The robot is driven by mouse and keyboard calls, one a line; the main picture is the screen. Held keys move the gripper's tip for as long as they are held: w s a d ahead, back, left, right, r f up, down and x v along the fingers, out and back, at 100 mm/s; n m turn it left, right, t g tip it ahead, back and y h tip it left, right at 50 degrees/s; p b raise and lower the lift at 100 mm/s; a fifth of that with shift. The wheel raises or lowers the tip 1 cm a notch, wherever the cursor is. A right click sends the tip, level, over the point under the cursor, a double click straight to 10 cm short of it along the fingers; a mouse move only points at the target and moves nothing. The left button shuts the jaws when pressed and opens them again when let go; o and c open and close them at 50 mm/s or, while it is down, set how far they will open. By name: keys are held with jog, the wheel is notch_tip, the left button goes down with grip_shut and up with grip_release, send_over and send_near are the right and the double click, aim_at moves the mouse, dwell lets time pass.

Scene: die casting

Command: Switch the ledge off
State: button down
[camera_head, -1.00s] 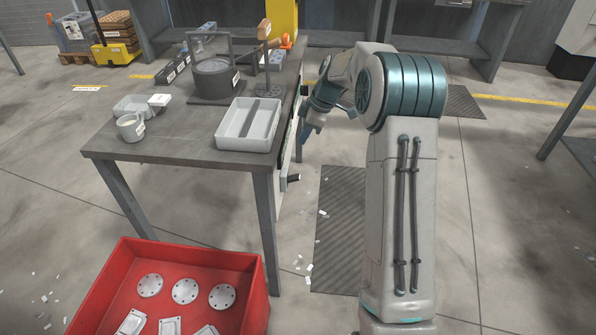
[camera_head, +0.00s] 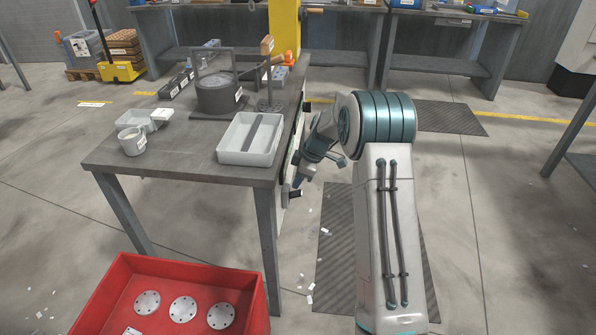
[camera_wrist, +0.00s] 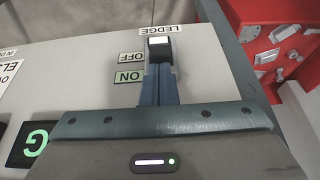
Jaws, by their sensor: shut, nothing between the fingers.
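In the wrist view, a pale control panel (camera_wrist: 75,70) carries the ledge switch (camera_wrist: 160,48), a dark lever with a white face, below the LEDGE label (camera_wrist: 160,29). Left of it are the OFF label (camera_wrist: 130,58), plain, and the ON label (camera_wrist: 129,76), with a green tint; the text is upside down. My gripper (camera_wrist: 159,72) is shut and empty, its blue fingers pointing at the switch. The fingertips are at or very close to its lower end; I cannot tell whether they touch. In the head view, my gripper (camera_head: 299,180) is beside the table's right side.
The table (camera_head: 185,163) holds a grey tray (camera_head: 249,138), a cup (camera_head: 132,141) and a round pot (camera_head: 216,93). A red bin (camera_head: 245,285) with round metal parts stands on the floor in front. In the wrist view, another green-lettered display (camera_wrist: 32,143) is at lower left.

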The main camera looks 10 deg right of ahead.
jog(key=shift+s+d+f, duration=0.1)
jog(key=shift+d+f, duration=0.15)
jog(key=shift+f, duration=0.45)
jog(key=shift+f, duration=0.1)
